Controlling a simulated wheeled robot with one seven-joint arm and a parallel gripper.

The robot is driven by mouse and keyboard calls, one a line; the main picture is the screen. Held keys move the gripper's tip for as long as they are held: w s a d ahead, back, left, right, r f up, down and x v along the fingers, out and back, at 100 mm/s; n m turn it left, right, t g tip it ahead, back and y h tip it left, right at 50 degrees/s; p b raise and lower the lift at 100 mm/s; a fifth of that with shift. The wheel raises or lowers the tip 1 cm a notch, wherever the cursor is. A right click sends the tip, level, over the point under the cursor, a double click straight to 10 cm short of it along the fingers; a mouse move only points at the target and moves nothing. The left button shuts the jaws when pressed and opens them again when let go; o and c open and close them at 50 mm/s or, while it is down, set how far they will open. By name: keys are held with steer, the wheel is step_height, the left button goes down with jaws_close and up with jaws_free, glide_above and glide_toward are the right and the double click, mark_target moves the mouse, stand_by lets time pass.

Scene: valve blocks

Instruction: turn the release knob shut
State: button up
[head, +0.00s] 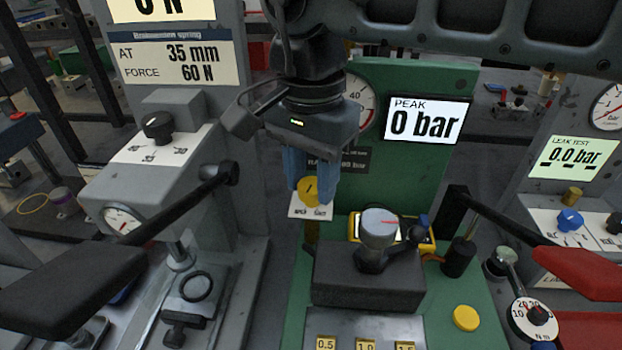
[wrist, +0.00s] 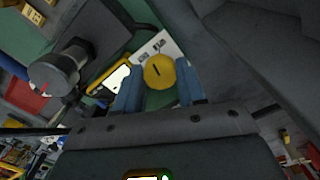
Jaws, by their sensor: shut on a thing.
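The release knob (head: 309,191) is a round yellow knob with a dark line across its face. It sits above a small white plate (head: 310,212) with two printed words, on the front of the green test stand (head: 420,180). My gripper (head: 311,188) comes down from above, with its blue fingers on either side of the knob, shut on it. In the wrist view the knob (wrist: 160,71) lies between the two fingertips, its dark line slanting. The white plate shows just beyond it in the wrist view (wrist: 158,47). The fingers hide part of the knob's sides.
The display (head: 424,121) reads 0 bar.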

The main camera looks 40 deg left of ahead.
mark_target(312, 185)
steer(key=n+b, duration=0.1)
steer(key=n, duration=0.4)
steer(key=shift+w+n, duration=0.1)
steer(key=shift+n, duration=2.3)
steer(key=o, duration=1.1)
steer(key=shift+c, duration=0.2)
step_height(312, 185, up, 8)
steer(key=shift+f, duration=0.1)
